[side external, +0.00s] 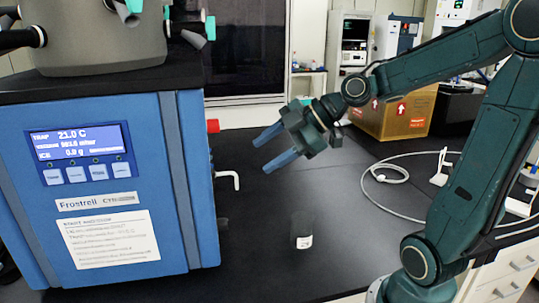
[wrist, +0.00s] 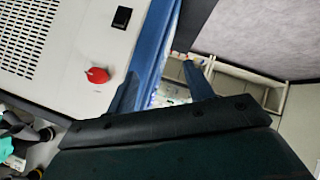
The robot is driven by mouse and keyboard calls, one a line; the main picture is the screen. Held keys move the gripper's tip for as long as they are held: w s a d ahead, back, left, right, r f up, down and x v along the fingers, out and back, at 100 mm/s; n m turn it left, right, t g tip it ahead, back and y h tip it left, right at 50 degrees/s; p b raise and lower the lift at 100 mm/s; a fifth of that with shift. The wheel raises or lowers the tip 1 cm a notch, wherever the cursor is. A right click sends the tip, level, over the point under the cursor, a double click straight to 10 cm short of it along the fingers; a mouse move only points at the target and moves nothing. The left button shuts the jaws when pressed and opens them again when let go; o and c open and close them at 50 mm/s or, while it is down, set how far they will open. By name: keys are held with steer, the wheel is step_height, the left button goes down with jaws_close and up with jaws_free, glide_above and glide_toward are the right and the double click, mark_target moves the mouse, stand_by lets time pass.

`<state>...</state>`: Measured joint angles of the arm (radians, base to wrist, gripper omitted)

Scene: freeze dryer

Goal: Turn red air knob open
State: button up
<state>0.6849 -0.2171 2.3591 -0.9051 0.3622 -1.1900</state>
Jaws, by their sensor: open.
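The red air knob (side external: 213,126) sticks out from the right side of the blue freeze dryer (side external: 187,170) in the side view. In the wrist view the red knob (wrist: 98,75) shows whole on a pale panel, left of my fingers. My gripper (side external: 262,155) is open and empty, to the right of the knob and slightly lower in the side view. Its blue fingers point toward the dryer and are apart from the knob. In the wrist view the fingers of my gripper (wrist: 170,70) stand apart with nothing gripped between them.
A white bent spout (side external: 230,179) juts from the dryer below the knob. A small clear container with a white label (side external: 304,242) stands on the black bench. A cardboard box (side external: 395,112) and a pale hose (side external: 385,205) lie behind. A black switch (wrist: 122,17) sits above the knob.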

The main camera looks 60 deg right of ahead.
steer(key=s+a+f+m+g+h, duration=0.2)
steer(key=s+m+g+h, duration=0.1)
steer(key=s+m, duration=0.8)
steer(key=shift+s+f+h, duration=0.25)
steer(key=shift+s+h, duration=0.55)
steer(key=shift+s, duration=0.45)
steer(key=shift+a, duration=0.1)
steer(key=shift+s+d+m, duration=0.2)
steer(key=shift+s+m, duration=0.65)
steer(key=shift+m, duration=0.15)
